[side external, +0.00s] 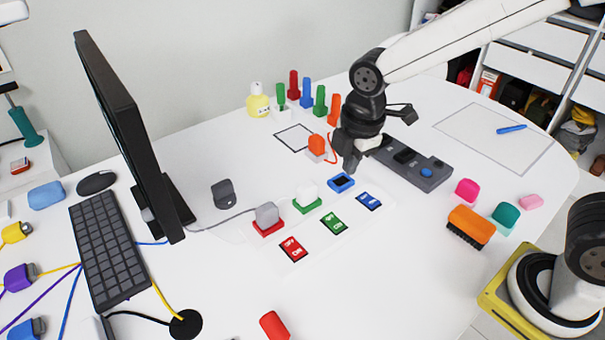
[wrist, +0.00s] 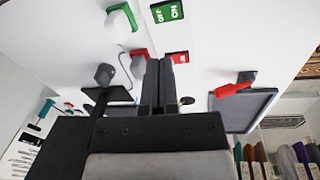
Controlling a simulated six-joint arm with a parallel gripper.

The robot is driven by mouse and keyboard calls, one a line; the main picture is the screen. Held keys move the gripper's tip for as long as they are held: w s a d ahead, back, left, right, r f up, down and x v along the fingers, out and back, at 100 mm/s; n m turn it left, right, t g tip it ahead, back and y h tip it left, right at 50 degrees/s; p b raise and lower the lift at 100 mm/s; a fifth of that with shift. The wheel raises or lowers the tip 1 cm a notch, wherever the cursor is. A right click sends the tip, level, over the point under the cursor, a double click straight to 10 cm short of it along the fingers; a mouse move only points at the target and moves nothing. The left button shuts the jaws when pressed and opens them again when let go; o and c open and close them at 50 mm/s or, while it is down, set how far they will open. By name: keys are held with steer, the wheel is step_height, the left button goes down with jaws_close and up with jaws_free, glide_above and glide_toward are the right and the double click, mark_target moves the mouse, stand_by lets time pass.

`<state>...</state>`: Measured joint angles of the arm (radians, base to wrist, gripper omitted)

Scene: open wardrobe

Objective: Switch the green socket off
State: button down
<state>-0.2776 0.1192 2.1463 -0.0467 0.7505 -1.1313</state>
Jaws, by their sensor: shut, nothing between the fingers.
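The green socket (side external: 308,206) sits on a white strip and holds a white plug (side external: 306,190). It also shows at the top of the wrist view (wrist: 131,14). Its green switch (side external: 334,223) with ON and OFF lettering lies in front of it and is partly cut off in the wrist view (wrist: 167,10). Which side is pressed is unclear. My gripper (side external: 347,166) is shut and empty, pointing down above and behind the blue socket (side external: 341,182). It is apart from the green switch. Its closed fingers fill the wrist view's middle (wrist: 160,66).
The red socket (side external: 268,229) holds a grey plug (side external: 267,213), with a red switch (side external: 293,249) in front. A blue switch (side external: 369,201) lies right of the green one. A dark grey panel (side external: 425,170) is right of my gripper. The table's front middle is mostly clear.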

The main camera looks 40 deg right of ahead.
mark_target(336, 221)
steer(key=shift+w+a+r+n, duration=0.2)
steer(key=shift+a+r+n, duration=0.15)
steer(key=shift+a+n, duration=0.25)
steer(key=shift+d+f, duration=0.1)
steer(key=shift+f, duration=0.05)
steer(key=shift+w+f, duration=0.3)
steer(key=shift+f, duration=2)
steer(key=shift+w+f, duration=0.25)
steer(key=shift+f, duration=2)
steer(key=shift+w+f, duration=0.3)
steer(key=shift+f, duration=2)
steer(key=shift+f, duration=0.2)
steer(key=shift+s, duration=0.15)
steer(key=shift+s+r, duration=0.25)
steer(key=shift+s, duration=0.3)
